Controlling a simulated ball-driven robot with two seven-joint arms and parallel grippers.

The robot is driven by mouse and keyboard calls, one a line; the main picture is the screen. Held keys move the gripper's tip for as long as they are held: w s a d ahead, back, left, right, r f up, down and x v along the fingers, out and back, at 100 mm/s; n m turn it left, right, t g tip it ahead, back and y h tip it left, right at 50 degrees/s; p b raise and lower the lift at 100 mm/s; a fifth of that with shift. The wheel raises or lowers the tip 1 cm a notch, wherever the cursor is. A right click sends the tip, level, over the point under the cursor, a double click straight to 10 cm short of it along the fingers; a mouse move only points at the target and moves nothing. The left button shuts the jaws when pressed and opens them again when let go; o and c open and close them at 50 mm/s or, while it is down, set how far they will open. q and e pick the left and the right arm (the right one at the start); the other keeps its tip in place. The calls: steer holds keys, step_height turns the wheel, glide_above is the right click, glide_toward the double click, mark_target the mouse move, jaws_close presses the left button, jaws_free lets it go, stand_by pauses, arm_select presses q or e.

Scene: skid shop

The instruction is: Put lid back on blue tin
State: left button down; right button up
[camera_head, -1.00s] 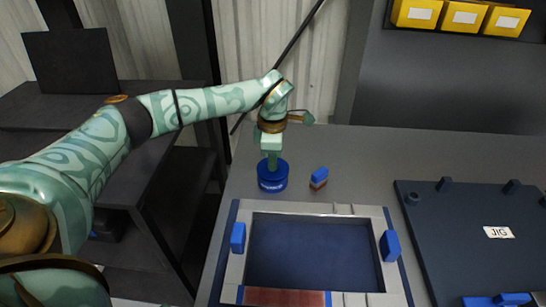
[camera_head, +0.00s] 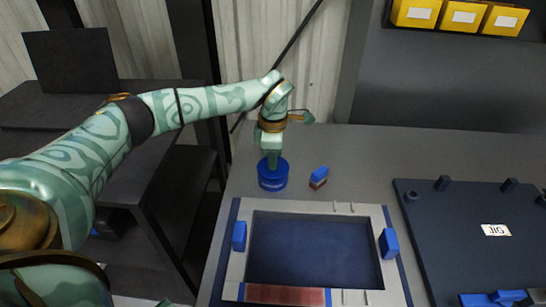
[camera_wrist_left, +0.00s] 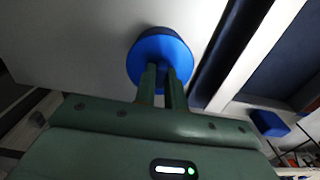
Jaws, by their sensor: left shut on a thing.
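The lid appears to be on or right at the tin's rim; I cannot see a gap. My right gripper is not in view.
A small blue and brown block (camera_head: 318,178) stands just right of the tin. In front is a grey frame (camera_head: 236,266) with a dark blue recess and blue blocks at its sides. A dark jig board (camera_head: 450,230) lies at right. Yellow bins (camera_head: 464,15) hang at the back.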

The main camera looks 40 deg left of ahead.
arm_select(q)
steer(key=shift+r+p, duration=0.1)
steer(key=shift+p, duration=0.25)
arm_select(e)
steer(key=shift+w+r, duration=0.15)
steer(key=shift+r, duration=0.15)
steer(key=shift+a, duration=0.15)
arm_select(q)
steer(key=shift+f+p, duration=0.2)
steer(key=shift+p, duration=0.4)
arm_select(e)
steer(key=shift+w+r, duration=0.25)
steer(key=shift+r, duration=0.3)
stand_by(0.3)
arm_select(q)
steer(key=c, duration=0.9)
jaws_free()
steer(key=shift+r+p, duration=2.95)
steer(key=shift+r, duration=0.6)
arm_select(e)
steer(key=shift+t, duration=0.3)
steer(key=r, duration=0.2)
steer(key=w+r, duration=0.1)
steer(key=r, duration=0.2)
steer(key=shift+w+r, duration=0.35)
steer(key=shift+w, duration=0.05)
